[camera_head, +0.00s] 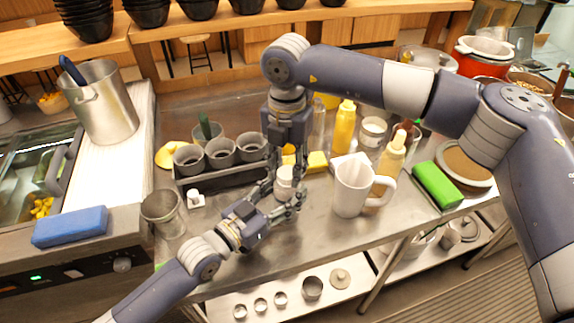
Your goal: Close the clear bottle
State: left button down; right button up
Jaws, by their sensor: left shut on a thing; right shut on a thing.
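A small whitish, pale bottle (285,174) stands near the middle of the steel counter, between my two grippers. It appears to be the clear bottle. My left gripper (290,204) reaches in from the lower left and is shut around its lower part. My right gripper (280,166) points down from above and is shut at its upper part. The fingers hide much of the bottle, so I cannot tell whether a cap is on it or how it sits. A small white cap-like piece (195,198) is on the counter further left.
A dark holder with grey cups (222,152) is to the left. A green block (437,186) lies at right.

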jog(key=m, duration=0.7)
jog(key=shift+m, duration=0.3)
jog(key=m, duration=0.6)
jog(key=o, duration=0.7)
jog(key=shift+r, duration=2.25)
